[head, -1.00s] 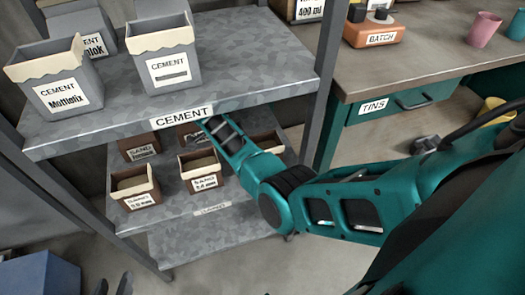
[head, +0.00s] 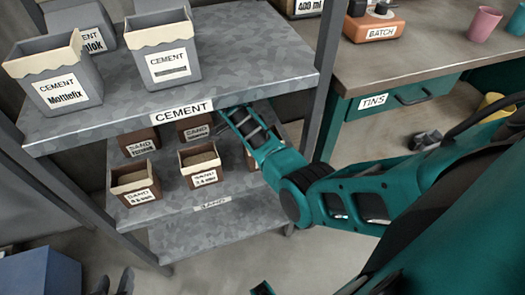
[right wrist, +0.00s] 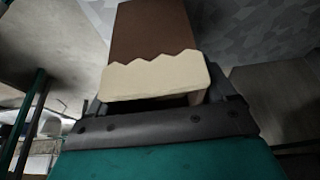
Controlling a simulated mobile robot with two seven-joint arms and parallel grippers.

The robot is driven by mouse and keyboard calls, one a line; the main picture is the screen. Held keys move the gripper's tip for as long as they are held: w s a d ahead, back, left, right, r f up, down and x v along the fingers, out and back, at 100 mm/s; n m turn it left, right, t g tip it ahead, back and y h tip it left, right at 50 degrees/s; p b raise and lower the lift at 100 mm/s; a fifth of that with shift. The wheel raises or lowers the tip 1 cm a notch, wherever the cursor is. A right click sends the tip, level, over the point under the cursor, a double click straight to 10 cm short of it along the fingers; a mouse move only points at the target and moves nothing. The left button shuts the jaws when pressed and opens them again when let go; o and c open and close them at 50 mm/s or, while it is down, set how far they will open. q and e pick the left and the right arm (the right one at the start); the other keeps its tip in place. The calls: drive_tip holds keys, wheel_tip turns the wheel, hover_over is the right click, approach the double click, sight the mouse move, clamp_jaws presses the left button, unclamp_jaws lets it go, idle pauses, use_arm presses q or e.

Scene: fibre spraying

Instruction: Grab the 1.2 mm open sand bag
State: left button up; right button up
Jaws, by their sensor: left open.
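Brown open sand bags with cream torn rims stand on the shelf under the cement shelf. Two front ones (head: 135,187) (head: 200,168) and two back ones (head: 140,144) (head: 194,130) show in the head view. Another brown bag (head: 250,160) is mostly hidden by my right arm. I cannot read 1.2 mm on any label. In the right wrist view a brown open bag (right wrist: 155,35) is right ahead of the right gripper (right wrist: 160,103); contact is unclear. My left gripper (head: 112,284) is open and empty at the bottom left.
The cement shelf (head: 240,60) overhangs the sand shelf (head: 165,215) and carries grey cement bags (head: 65,88) (head: 165,62). A shelf post (head: 318,90) stands close to my right arm. A workbench (head: 420,60) with a TINS drawer is at the right.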

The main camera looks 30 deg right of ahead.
drive_tip(key=c, duration=1.3)
drive_tip(key=shift+c, duration=0.2)
drive_tip(key=shift+r, duration=0.2)
drive_tip(key=shift+w+p, duration=0.1)
drive_tip(key=shift+p, duration=0.2)
